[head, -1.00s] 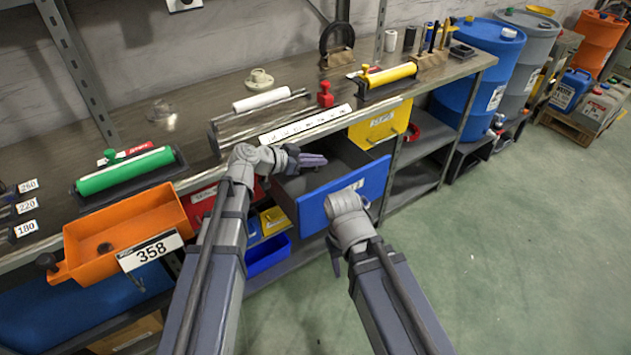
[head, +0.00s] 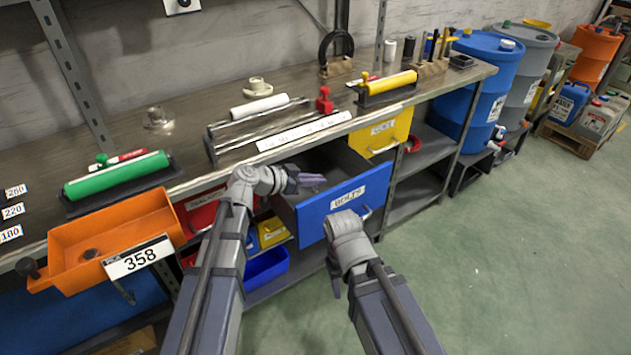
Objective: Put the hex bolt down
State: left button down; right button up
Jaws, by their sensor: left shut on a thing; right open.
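My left gripper (head: 308,181) is over the open blue drawer labelled "BOLTS" (head: 345,204), near its left side. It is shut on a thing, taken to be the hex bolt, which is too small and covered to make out. I cannot tell whether it touches the drawer floor. My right gripper (head: 336,282) is open and low in front of the blue drawer face, below its handle (head: 366,213). Its fingers are mostly hidden by its own wrist.
A yellow drawer (head: 380,132) is right of the blue one. Rollers, green (head: 118,175) and white (head: 259,108), lie on the bench.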

pick_arm(q)
jog(key=shift+f+b, duration=0.45)
jog(key=shift+f, duration=0.15)
jog(key=c, duration=0.9)
grip_release()
jog(key=shift+c, duration=0.2)
jog(key=shift+r+p, duration=1)
jog(key=shift+r, duration=0.05)
jog(key=p+v, duration=0.2)
jog(key=v, duration=0.5)
jog(key=shift+a+f, duration=0.2)
jog(key=shift+f, duration=0.05)
jog(key=shift+s, duration=0.15)
